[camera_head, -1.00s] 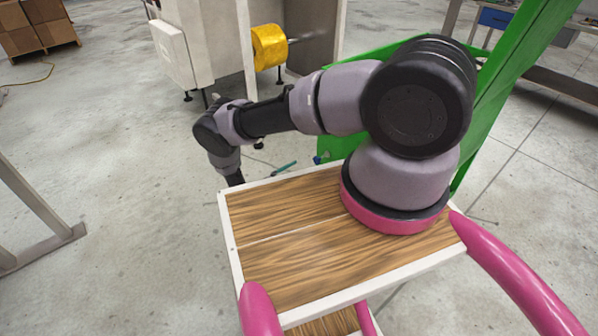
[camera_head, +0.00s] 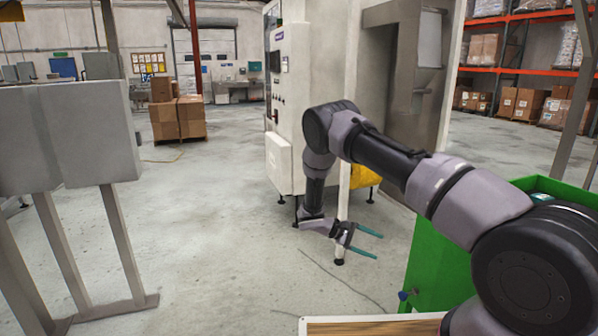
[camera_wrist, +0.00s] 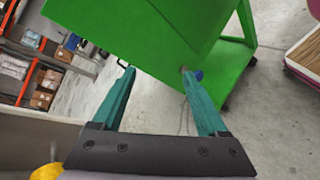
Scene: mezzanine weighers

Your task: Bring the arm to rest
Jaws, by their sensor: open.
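My gripper (camera_head: 369,242) is open and empty, with its two teal fingers apart and pointing right in the head view. It hangs at the end of my bent arm, above the concrete floor and in front of the white machine (camera_head: 309,100). In the wrist view my gripper (camera_wrist: 158,85) shows both fingers spread with nothing between them. Beyond the fingertips is the green bin (camera_wrist: 150,40), which also stands at the lower right in the head view (camera_head: 428,262).
A grey metal stand (camera_head: 70,135) is at the left. Stacked cardboard boxes (camera_head: 178,118) stand on the floor behind. Orange racking (camera_head: 520,70) lies at the back right. Part of a yellow object (camera_head: 366,177) shows behind my arm. The floor between stand and machine is clear.

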